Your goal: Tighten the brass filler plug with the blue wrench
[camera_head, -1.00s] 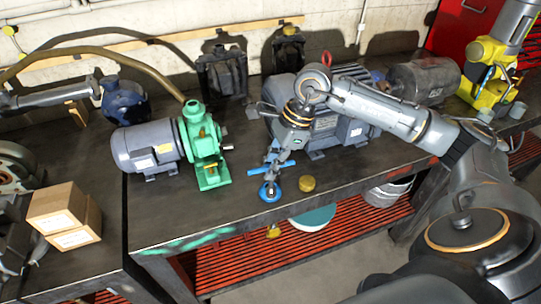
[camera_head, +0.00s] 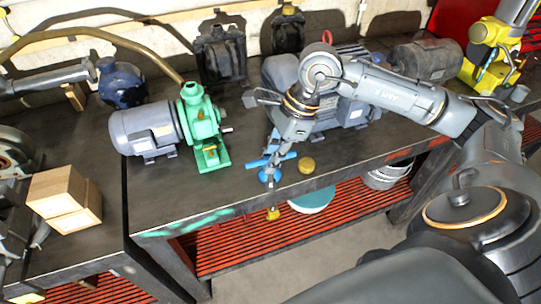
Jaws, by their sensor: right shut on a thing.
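My right gripper (camera_head: 271,171) points down near the front edge of the bench and is shut on the blue wrench (camera_head: 286,157). The wrench shows as a blue crossbar at the fingers. A round blue part (camera_head: 265,177) shows just below the fingertips; I cannot tell if it belongs to the wrench. A round brass-coloured piece (camera_head: 306,165) stands on the bench just right of the wrench, apart from it. I cannot tell if it is the filler plug. The green pump (camera_head: 205,128) stands to the left, joined to a grey motor (camera_head: 145,130). My left gripper is not in view.
A large grey motor (camera_head: 345,105) stands behind my right arm. Cardboard boxes (camera_head: 62,198) sit at the left. Dark canisters (camera_head: 220,55) stand along the wall. The bench front (camera_head: 225,190) is mostly clear; a red slatted shelf (camera_head: 250,235) lies below.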

